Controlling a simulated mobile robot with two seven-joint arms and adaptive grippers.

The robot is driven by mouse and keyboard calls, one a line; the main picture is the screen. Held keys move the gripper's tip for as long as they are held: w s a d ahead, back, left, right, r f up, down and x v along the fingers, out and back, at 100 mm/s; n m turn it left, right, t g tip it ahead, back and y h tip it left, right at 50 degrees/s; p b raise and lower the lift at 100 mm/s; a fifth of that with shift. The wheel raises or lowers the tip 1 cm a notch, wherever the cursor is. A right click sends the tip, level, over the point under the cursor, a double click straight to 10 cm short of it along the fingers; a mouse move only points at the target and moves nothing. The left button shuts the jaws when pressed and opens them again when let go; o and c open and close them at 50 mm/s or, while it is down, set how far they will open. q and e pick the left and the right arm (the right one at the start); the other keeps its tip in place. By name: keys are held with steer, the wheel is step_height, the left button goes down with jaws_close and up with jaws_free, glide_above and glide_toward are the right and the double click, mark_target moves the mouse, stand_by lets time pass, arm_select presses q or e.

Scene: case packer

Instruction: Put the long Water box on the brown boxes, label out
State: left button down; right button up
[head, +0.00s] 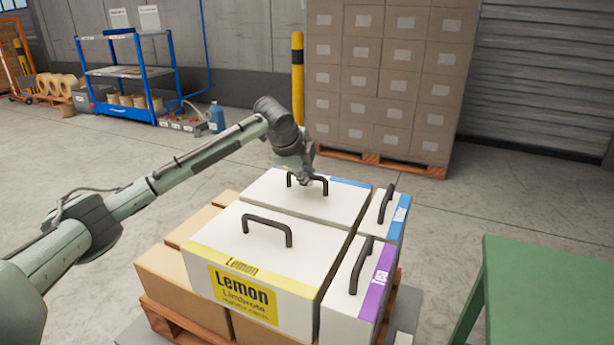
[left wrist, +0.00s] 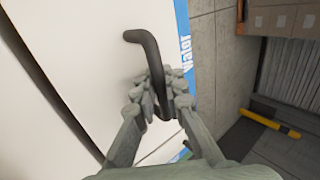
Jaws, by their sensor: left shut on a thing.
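The long Water box (head: 328,199) is white with a blue edge stripe and a dark handle. It sits on the brown boxes (head: 172,280) at the back of the top layer, behind the Lemon box (head: 272,270). In the left wrist view the white top of the Water box (left wrist: 70,45) and the word "Water" on its blue edge show. My left gripper (head: 303,180) is shut on its handle; the fingers (left wrist: 160,95) close around the bar in the left wrist view. The label face is mostly hidden in the head view. My right gripper is not in view.
Two narrow white boxes, one blue-edged (head: 387,213) and one purple-edged (head: 355,285), stand right of the long boxes. A green table (head: 560,280) is at the right. A tall pallet stack (head: 390,75) and a yellow post (head: 297,75) stand behind.

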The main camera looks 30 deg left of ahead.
arm_select(q)
steer(key=shift+w+r, duration=0.1)
steer(key=c, duration=1.6)
jaws_free()
steer(key=shift+o, duration=0.5)
